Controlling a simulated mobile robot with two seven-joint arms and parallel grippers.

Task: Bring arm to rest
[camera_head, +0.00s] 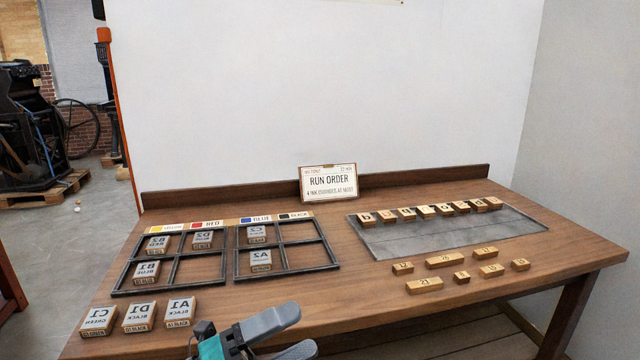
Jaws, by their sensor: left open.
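My left gripper (292,334) shows at the bottom middle, in front of the wooden table's (356,297) front edge. Its two grey fingers are apart with nothing seen between them. My right gripper is not in view. A black divided frame (170,287) lies on the left of the table, with several type blocks in its compartments, such as B2 (158,243), D2 (203,239), C2 (257,234), B1 (146,271) and A2 (261,260). Blocks C1 (98,319), D1 (139,314) and A1 (180,310) stand in a row in front of the frame.
A grey metal plate (440,242) on the right bears a row of wooden letter blocks (426,212). Several wooden pieces (445,260) lie in front of it. A "RUN ORDER" sign (328,183) stands at the back edge. The table's middle is clear.

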